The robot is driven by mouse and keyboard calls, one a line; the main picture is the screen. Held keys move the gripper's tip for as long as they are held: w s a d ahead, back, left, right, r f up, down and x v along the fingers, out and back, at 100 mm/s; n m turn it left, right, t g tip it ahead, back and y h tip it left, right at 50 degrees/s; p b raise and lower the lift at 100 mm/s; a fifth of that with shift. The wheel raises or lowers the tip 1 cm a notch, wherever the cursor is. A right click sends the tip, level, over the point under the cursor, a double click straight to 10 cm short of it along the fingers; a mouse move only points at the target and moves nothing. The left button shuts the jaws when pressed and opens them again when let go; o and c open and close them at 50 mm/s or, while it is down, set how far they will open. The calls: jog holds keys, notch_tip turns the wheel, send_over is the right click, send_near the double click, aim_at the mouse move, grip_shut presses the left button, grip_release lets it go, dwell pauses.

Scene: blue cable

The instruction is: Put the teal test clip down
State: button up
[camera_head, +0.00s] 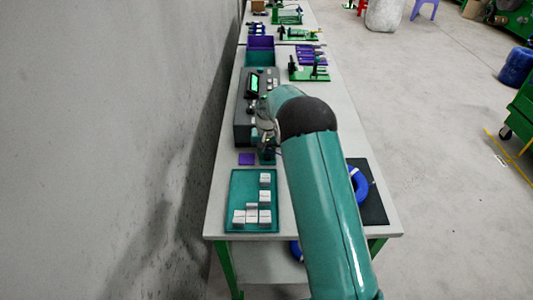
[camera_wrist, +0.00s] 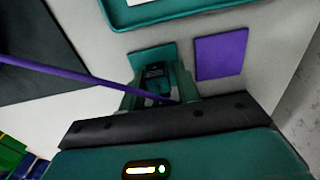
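My gripper (camera_wrist: 158,80) points down over a teal square pad (camera_wrist: 150,54) in the wrist view. Its two fingers stand on either side of a small dark clip-like thing (camera_wrist: 156,71), which I take to be the test clip. It is dark and small, and I cannot tell whether the fingers press on it or whether it touches the pad. A thin purple lead (camera_wrist: 70,75) runs from the left edge to between the fingers. In the head view my arm hides most of the gripper and the clip.
A purple square pad (camera_wrist: 221,54) lies beside the teal pad. A teal tray (camera_head: 240,190) with several white blocks is at the table's near end. A grey instrument (camera_head: 243,122) with a green screen stands close on the left. A blue cable coil (camera_head: 358,186) lies on a black mat (camera_head: 374,205).

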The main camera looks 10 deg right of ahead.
aim_at(268, 153)
jog(key=shift+s+d+f, duration=0.2)
jog(key=shift+d+f, duration=0.2)
jog(key=shift+d, duration=0.25)
jog(key=shift+w+r, duration=0.1)
jog(key=shift+r, duration=0.2)
notch_tip(268, 153, up, 13)
jog(key=s+r+t, duration=0.1)
jog(key=s+r, duration=0.7)
jog(key=r, duration=0.3)
jog(key=s+r+n+t, duration=0.1)
jog(key=s+r+t, duration=0.1)
jog(key=s+r, duration=0.7)
jog(key=s+f+t, duration=0.1)
jog(key=s, duration=1)
jog(key=s+f+n+t, duration=0.1)
jog(key=s+f, duration=0.1)
jog(key=s, duration=1)
jog(key=shift+a+f+t, duration=0.25)
jog(key=shift+a+t, duration=0.05)
jog(key=shift+a, duration=0.1)
jog(key=shift+d, duration=0.2)
